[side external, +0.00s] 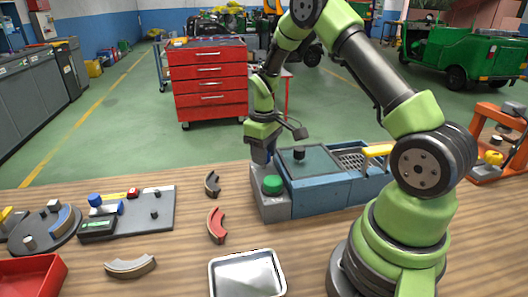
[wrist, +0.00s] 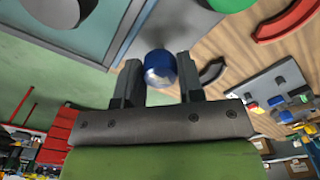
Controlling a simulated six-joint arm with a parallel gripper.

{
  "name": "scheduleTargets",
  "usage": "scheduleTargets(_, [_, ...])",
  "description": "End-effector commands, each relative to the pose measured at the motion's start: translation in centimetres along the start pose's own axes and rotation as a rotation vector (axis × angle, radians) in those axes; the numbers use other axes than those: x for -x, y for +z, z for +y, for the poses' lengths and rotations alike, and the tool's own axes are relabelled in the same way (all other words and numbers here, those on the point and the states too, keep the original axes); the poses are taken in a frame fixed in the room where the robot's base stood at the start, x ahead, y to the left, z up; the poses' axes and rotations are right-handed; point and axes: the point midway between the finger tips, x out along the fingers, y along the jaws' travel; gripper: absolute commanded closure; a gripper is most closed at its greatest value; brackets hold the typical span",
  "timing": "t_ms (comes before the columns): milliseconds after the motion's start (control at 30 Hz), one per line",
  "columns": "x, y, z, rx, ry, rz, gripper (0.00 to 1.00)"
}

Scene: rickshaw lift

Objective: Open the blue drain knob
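The blue drain knob (wrist: 160,68) shows in the wrist view between the two fingertips of my gripper (wrist: 159,84). The fingers are apart, one on each side of it, with little room to spare; I cannot tell whether they touch it. In the side view my gripper (side external: 264,144) points down at the back of a grey block, and a bit of the blue knob (side external: 261,157) shows under it. The rest of the knob is hidden there. A green knob (side external: 272,184) stands on the same grey block, in front of my gripper.
The blue basin unit (side external: 322,197) with a dark lid (side external: 308,160) and a yellow handle (side external: 377,151) adjoins the block on the right. Curved red (side external: 217,225) and dark (side external: 212,183) pieces lie to its left. A metal tray (side external: 247,274) sits in front.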

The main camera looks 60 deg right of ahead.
Motion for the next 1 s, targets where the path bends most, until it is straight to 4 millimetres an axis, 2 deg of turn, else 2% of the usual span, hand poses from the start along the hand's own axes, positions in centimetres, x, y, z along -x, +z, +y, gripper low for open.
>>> scheduleTargets(367, [0.3, -0.1, 0.0, 0.001, 0.001, 0.002, 0.54])
scheduleTargets(467, [1.4, -0.1, 0.0, 0.000, 0.002, 0.005, 0.54])
scheduleTargets(800, [7.9, -0.1, 0.0, 0.001, 0.003, 0.006, 0.54])
scheduleTargets(1000, [9.8, -0.1, 0.0, 0.001, 0.001, 0.003, 0.54])
